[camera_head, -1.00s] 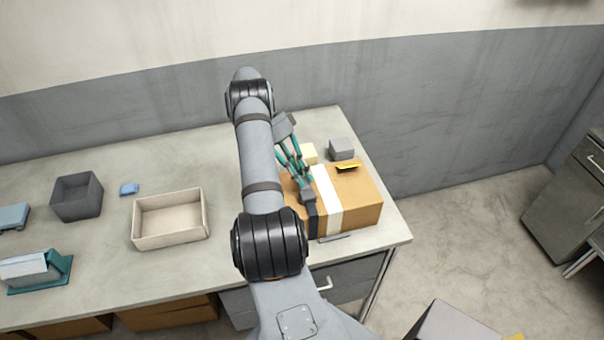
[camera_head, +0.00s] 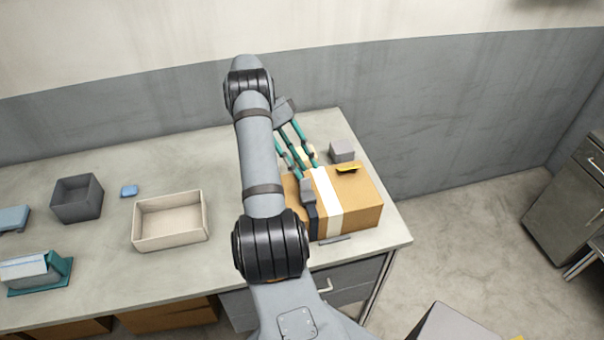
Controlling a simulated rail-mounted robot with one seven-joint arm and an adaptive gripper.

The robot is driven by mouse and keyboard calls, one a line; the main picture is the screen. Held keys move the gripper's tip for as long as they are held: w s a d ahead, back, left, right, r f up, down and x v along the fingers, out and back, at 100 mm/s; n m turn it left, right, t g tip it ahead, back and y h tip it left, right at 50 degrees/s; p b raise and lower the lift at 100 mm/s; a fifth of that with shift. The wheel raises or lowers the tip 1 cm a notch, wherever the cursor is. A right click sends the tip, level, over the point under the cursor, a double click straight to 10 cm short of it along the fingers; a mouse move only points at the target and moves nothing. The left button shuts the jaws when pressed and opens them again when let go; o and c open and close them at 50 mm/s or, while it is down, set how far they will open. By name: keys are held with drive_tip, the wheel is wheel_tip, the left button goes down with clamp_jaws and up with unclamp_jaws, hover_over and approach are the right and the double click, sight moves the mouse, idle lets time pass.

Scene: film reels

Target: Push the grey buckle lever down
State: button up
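The grey buckle lever (camera_head: 307,189) sits on a dark strap (camera_head: 313,221) that runs over the left part of a brown cardboard box (camera_head: 358,199). The lever looks raised from the strap, though its exact angle is hard to tell. My gripper (camera_head: 309,169), with teal fingers, is just behind the lever, over the box's back edge. Its fingertips look apart with nothing between them. I see a small gap between the fingers and the lever, but cannot judge their height. My arm hides the box's left end.
A beige tray (camera_head: 171,243) and a dark grey bin (camera_head: 77,199) stand left.

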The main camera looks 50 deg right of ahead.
drive_tip(key=shift+r, duration=2.25)
